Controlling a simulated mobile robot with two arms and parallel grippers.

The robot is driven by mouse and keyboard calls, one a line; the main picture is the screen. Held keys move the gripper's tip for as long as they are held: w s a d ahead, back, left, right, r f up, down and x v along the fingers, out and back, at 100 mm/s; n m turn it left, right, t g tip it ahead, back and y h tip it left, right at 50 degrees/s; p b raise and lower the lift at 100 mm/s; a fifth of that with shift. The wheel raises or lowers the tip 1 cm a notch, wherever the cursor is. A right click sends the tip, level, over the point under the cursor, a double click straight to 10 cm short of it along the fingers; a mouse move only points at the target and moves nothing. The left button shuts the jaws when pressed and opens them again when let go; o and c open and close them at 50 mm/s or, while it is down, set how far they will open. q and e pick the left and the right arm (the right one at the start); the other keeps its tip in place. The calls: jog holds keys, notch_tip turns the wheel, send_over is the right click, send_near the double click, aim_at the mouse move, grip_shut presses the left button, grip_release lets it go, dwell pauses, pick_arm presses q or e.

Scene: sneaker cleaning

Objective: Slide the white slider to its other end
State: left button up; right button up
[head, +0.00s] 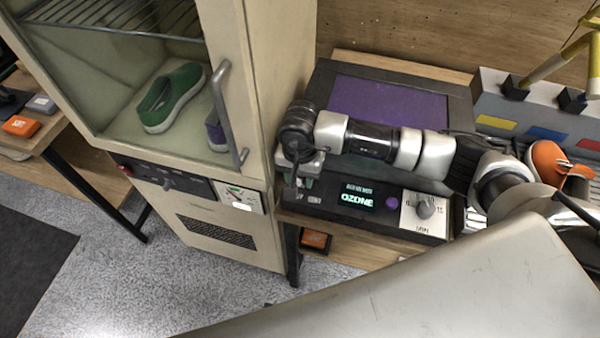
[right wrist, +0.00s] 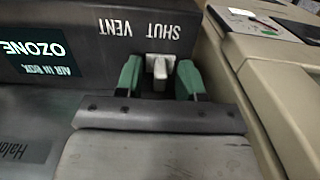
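The white slider (right wrist: 160,68) sits in the front panel of the ozone box, below the upside-down words SHUT and VENT in the right wrist view. It stands between the two green fingers of my right gripper (right wrist: 159,78). A gap shows on each side of it, so the gripper is open around it. In the head view my right gripper (head: 298,178) is at the left end of the ozone box (head: 318,110) panel and hides the slider. My left gripper is not in view.
A tall cabinet (head: 258,80) with a handle stands close left of the box, with a green sneaker (head: 172,97) inside. An orange sneaker (head: 548,160) is at the right.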

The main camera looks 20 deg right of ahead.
aim_at(319, 187)
jog(key=shift+c, duration=1.2)
grip_shut()
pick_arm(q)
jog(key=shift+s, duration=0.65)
pick_arm(e)
jog(key=s+d, duration=0.1)
jog(key=d, duration=0.1)
jog(key=s+d+b, duration=0.1)
jog(key=d, duration=0.1)
jog(key=shift+s, duration=0.3)
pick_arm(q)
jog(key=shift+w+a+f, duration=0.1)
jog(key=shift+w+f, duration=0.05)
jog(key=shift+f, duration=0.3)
